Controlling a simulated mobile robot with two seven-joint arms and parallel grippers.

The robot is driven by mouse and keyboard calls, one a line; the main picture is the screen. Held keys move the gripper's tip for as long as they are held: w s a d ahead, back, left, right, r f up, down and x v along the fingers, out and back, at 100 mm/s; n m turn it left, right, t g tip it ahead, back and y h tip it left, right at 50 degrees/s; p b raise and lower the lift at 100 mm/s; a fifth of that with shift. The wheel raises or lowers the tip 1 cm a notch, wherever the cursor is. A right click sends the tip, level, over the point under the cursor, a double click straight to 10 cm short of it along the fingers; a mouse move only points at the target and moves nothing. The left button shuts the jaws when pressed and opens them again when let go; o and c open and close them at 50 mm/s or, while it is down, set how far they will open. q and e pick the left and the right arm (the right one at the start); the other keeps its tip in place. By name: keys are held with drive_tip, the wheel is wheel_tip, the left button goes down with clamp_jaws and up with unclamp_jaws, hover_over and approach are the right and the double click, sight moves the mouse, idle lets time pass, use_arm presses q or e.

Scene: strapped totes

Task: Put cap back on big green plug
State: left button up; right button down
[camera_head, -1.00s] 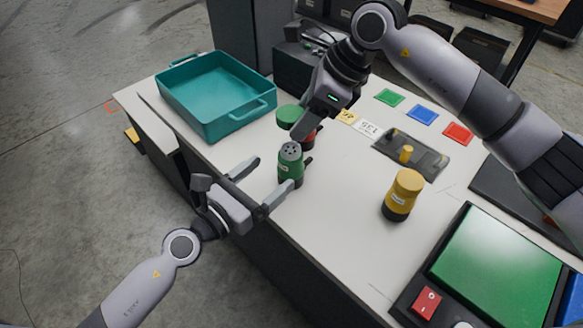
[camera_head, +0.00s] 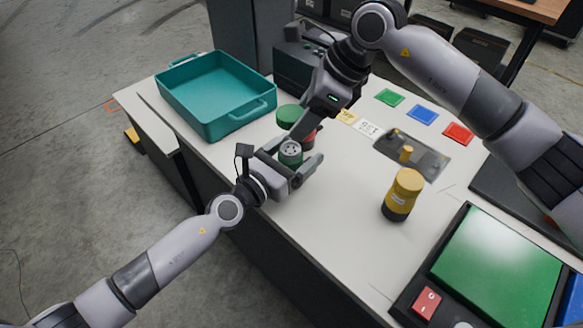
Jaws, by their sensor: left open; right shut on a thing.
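The big green plug (camera_head: 290,149) stands on the white table with its grey pin face up. My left gripper (camera_head: 298,155) is around it with open jaws; one finger shows on its right side and the arm hides the plug's lower part. Whether the fingers touch it I cannot tell. My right gripper (camera_head: 299,124) is shut on the green cap (camera_head: 289,115), which it holds up behind and above the green plug.
A red plug (camera_head: 309,139) is partly hidden behind my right gripper. A yellow plug (camera_head: 404,191) stands to the right. A teal tote (camera_head: 238,122) is at the back left. Coloured squares, a dark tray (camera_head: 432,163) and a green-topped box (camera_head: 497,262) lie to the right.

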sight(300, 150)
use_arm(q)
drive_tip(key=c, duration=1.5)
use_arm(e)
drive_tip(key=shift+f, duration=2.5)
drive_tip(key=shift+f, duration=1)
